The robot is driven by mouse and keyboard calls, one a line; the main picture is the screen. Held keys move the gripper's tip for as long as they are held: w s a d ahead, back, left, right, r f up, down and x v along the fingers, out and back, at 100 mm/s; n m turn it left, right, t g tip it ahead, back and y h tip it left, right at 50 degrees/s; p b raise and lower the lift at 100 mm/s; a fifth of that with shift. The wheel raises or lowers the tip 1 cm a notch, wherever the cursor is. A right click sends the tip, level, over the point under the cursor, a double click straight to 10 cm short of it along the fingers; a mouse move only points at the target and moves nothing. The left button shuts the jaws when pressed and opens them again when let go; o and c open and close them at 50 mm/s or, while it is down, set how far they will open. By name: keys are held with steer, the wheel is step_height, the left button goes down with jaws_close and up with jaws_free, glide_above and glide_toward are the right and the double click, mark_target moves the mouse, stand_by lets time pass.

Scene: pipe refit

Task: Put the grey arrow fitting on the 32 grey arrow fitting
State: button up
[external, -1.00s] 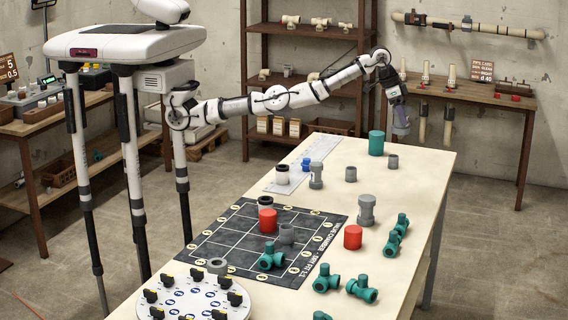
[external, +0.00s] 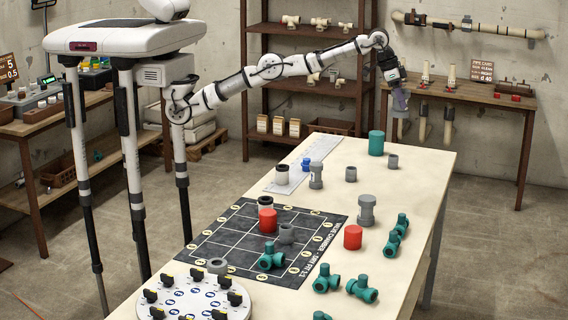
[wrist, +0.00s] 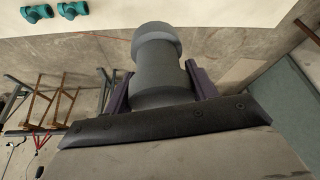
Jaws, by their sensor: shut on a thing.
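My gripper (external: 401,103) is raised beyond the table's far right end in the external view. In the wrist view, its purple fingers (wrist: 158,88) are shut on a grey fitting (wrist: 156,52), a stepped cylinder with a wider collar at its outer end. No arrow mark shows on it. On the table stand other grey fittings: a tall one (external: 366,212) at the right, a lighter one (external: 316,177) near the ruler strip, and small ones (external: 351,174) and (external: 392,161). Which is the 32 grey arrow fitting cannot be told; markings are too small.
A dark grid mat (external: 215,238) holds red, grey and teal pieces. A round white dial board (external: 190,300) is in front. A green cylinder (external: 376,143), a red cylinder (external: 353,237) and several teal fittings (external: 362,289) stand around. The table's middle has free room.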

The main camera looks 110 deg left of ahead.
steer(key=shift+s+d+r, duration=0.1)
steer(key=shift+d+r, duration=0.25)
steer(key=shift+d, duration=0.25)
steer(key=shift+s+d+r, duration=0.1)
steer(key=shift+d+r, duration=0.2)
steer(key=shift+d, duration=0.25)
steer(key=shift+w+d+r+m, duration=0.1)
steer(key=shift+w+d+m, duration=0.05)
steer(key=shift+d+m, duration=0.15)
steer(key=shift+d, duration=0.15)
steer(key=shift+d+r+m, duration=0.5)
steer(key=shift+d+r, duration=0.1)
steer(key=shift+d, duration=1.25)
steer(key=m+h+p, duration=0.1)
steer(key=m+h, duration=0.1)
steer(key=m, duration=0.2)
glide_above(367, 197)
steer(key=shift+f, duration=11.55)
steer(key=shift+f, duration=0.1)
steer(key=o, duration=1.1)
